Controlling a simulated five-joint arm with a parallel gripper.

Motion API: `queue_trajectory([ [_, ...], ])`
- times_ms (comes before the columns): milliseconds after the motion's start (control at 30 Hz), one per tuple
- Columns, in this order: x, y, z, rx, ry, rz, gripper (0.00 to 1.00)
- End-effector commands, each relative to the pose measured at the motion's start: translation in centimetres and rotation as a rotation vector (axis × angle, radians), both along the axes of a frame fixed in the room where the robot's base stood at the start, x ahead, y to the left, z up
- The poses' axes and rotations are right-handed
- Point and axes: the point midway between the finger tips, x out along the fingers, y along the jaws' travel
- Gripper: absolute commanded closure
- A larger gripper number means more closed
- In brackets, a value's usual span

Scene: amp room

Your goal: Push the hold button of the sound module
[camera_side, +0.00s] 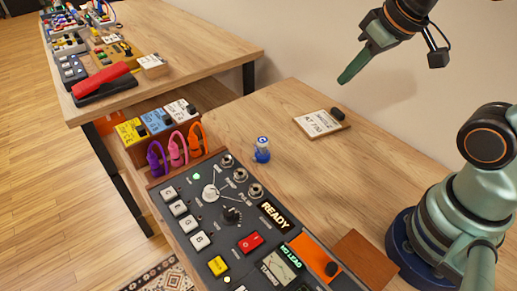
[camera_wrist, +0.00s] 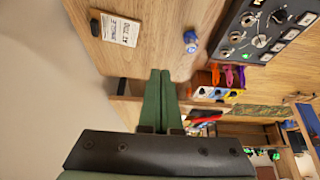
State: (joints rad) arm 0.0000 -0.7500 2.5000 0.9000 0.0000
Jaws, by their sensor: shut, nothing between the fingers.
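The sound module (camera_side: 222,243) is a dark panel in the lower middle of the side view, with a lit READY display (camera_side: 275,215), several white buttons (camera_side: 180,208), a red button (camera_side: 250,242) and a yellow button (camera_side: 217,266). The button labels are too small to read, so I cannot tell which one is hold. Part of the module shows at the upper right in the wrist view (camera_wrist: 247,35). My gripper (camera_side: 347,78) is raised above the table near the wall, well away from the module. Its green fingers (camera_wrist: 160,72) are together and empty.
A blue-and-white can (camera_side: 262,150) stands behind the module. A paper card (camera_side: 321,123) with a black object lies near the wall. Coloured pedals (camera_side: 157,122) with looped cables stand at the module's far end. A second table holds more gear. Bare tabletop lies between.

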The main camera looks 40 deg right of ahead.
Motion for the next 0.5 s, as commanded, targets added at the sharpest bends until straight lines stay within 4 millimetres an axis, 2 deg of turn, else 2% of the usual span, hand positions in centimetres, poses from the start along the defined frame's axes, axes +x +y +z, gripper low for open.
queue_trajectory([
  [400,0.01,0.03,0.0,0.0,0.0,0.0,1.0],
  [500,0.23,0.55,0.11,0.007,0.008,0.005,1.0],
])
